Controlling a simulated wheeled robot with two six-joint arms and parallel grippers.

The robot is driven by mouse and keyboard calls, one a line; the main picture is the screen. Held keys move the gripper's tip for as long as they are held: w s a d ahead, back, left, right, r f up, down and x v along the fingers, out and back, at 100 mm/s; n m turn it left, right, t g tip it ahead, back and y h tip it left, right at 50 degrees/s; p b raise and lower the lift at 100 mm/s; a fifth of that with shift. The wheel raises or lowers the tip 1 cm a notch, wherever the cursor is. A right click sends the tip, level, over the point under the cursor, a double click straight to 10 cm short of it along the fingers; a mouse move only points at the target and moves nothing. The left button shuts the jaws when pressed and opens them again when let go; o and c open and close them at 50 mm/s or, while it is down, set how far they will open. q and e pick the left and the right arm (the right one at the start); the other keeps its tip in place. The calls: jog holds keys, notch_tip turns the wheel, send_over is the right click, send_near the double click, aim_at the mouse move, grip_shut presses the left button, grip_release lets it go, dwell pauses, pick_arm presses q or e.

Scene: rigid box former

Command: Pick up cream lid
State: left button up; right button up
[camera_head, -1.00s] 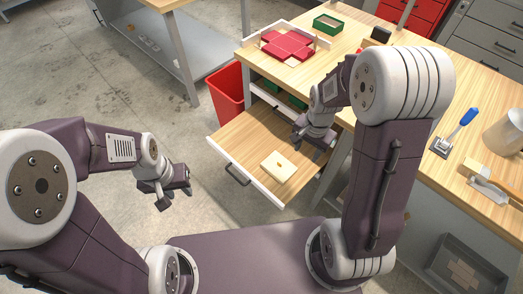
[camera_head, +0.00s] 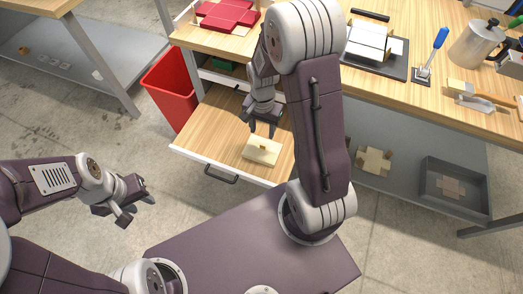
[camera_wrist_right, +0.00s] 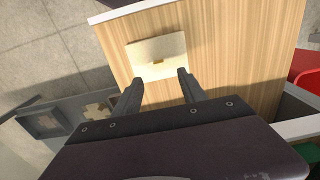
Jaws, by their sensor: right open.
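The cream lid (camera_head: 261,151) lies flat in the open wooden drawer (camera_head: 212,140), with a small gold-brown knob on its top. It also shows in the right wrist view (camera_wrist_right: 150,57), just beyond the fingertips. My right gripper (camera_head: 261,130) is open and empty, pointing down above the drawer near the lid's far edge. In the right wrist view its two fingers (camera_wrist_right: 158,80) are spread apart with the lid ahead of them. My left gripper (camera_head: 136,208) is empty over the floor at the left; its fingers look apart.
A red bin (camera_head: 172,90) stands left of the drawer. The bench (camera_head: 440,105) above holds a red flat box blank (camera_head: 226,14), a dark tray with white panels (camera_head: 372,45), a blue-handled tool (camera_head: 432,55) and a metal pot (camera_head: 476,45). A grey tray (camera_head: 455,187) is on the lower shelf.

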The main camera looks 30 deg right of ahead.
aim_at(263, 146)
notch_tip(263, 146, down, 4)
jog(key=shift+r+b, duration=0.1)
jog(key=shift+b, duration=0.65)
jog(key=f+b, duration=0.2)
jog(key=f, duration=0.3)
jog(key=shift+s+f, duration=0.15)
jog(key=shift+s, duration=0.05)
grip_shut()
